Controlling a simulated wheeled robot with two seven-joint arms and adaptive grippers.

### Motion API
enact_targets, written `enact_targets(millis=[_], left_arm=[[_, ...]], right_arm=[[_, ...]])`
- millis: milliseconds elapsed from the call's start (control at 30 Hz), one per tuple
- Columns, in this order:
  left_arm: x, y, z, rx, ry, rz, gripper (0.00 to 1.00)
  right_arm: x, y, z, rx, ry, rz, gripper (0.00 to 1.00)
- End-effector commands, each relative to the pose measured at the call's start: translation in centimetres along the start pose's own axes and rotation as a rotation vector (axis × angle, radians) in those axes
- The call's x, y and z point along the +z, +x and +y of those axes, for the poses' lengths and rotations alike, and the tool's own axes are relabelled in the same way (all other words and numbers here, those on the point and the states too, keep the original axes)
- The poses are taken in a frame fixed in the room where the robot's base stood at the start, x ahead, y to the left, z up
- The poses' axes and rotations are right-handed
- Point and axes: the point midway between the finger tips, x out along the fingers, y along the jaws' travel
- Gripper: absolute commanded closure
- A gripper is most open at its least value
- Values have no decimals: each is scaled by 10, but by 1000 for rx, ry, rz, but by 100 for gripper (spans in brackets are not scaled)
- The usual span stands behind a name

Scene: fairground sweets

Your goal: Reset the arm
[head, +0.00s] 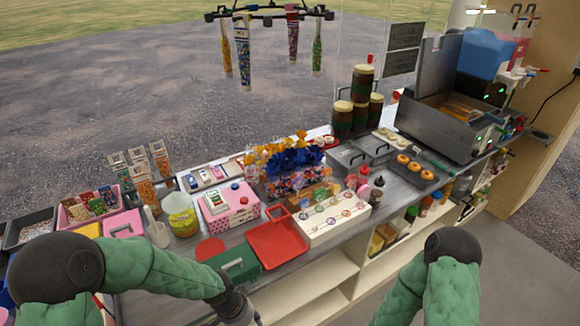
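My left arm (160,270) comes in from the left in a green padded sleeve and reaches low across the front of the counter. Its dark wrist end (232,304) is near the bottom edge, in front of the green box. Only a sliver of my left gripper (256,318) shows there, so its fingers cannot be made out. My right arm (440,275) is bent at the bottom right, in front of the shelves. Its lower part and the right gripper are outside the picture.
The counter holds a red tray (276,244), a green box (233,264), a pink box (230,206), a yellow jar (181,214) and a white lollipop stand (330,216). A metal fryer (440,120) stands at the right. Open shelves (310,285) are below. Bottles hang from a rack (270,14).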

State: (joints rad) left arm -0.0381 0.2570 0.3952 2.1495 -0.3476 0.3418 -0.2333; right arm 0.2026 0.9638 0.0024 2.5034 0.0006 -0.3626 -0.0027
Motion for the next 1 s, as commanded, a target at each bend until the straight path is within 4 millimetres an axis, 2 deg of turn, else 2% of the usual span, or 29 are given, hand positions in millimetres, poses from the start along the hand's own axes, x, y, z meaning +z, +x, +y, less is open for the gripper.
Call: enact_targets(millis=[33,200,500,700,1000], left_arm=[[7,17,4,27,-53,-1,61],[22,62,14,86,-245,21,61],[61,129,27,125,-595,35,61],[84,155,32,113,-753,33,61],[91,161,33,105,-801,34,61]], right_arm=[[0,1,0,0,0,0,60],[0,3,1,0,0,0,60],[0,6,2,0,0,0,60],[0,7,2,0,0,0,60],[0,7,2,0,0,0,60]])
